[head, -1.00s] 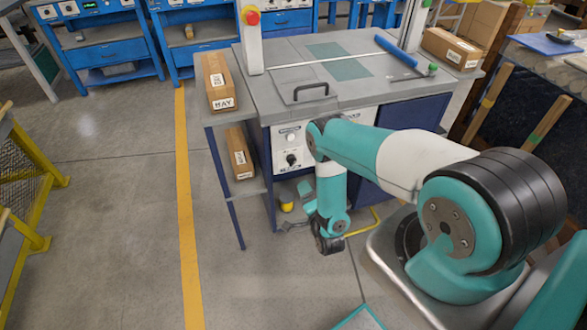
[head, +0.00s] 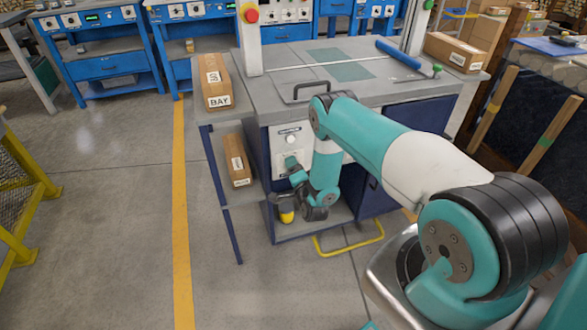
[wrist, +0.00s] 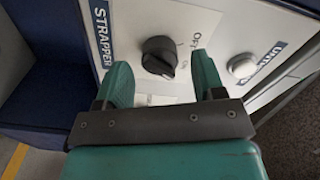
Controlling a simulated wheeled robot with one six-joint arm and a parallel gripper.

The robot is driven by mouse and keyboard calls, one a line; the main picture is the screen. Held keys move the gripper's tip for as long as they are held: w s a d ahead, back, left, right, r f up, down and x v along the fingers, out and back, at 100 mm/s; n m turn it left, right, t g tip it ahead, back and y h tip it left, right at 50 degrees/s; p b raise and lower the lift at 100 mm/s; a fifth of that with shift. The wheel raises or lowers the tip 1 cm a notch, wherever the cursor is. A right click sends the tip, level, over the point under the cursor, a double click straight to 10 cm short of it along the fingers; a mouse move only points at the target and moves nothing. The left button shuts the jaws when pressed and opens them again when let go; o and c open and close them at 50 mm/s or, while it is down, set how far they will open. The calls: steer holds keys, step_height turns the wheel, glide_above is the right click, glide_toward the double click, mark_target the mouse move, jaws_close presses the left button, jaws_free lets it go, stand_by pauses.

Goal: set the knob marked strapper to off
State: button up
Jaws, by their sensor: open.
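The strapper knob (wrist: 159,56) is black and round, on a white panel (wrist: 140,18), beside a blue-and-white STRAPPER label (wrist: 103,34). Its ridge points toward the lower right in the wrist view. Printed letters show right of the knob; the print below is partly hidden by my fingers. My gripper (wrist: 161,66) is open, one teal finger on each side of the knob's lower part, holding nothing. I cannot tell whether a finger touches it. In the head view my gripper (head: 293,166) is at the panel front and hides the knob.
A white button (wrist: 242,66) with another label sits right of the knob. The panel is under a grey machine top (head: 290,75) with a handle (head: 310,87). A side shelf with cardboard boxes (head: 215,82) stands to the left. A yellow bar (head: 350,240) is low in front.

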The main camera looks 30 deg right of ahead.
steer(key=shift+w+d, duration=0.1)
steer(key=shift+w, duration=0.45)
steer(key=c, duration=0.9)
steer(key=shift+n, duration=0.3)
steer(key=n+b, duration=0.2)
steer(key=n, duration=0.4)
steer(key=n+b, duration=0.2)
steer(key=n, duration=0.3)
steer(key=shift+n, duration=0.3)
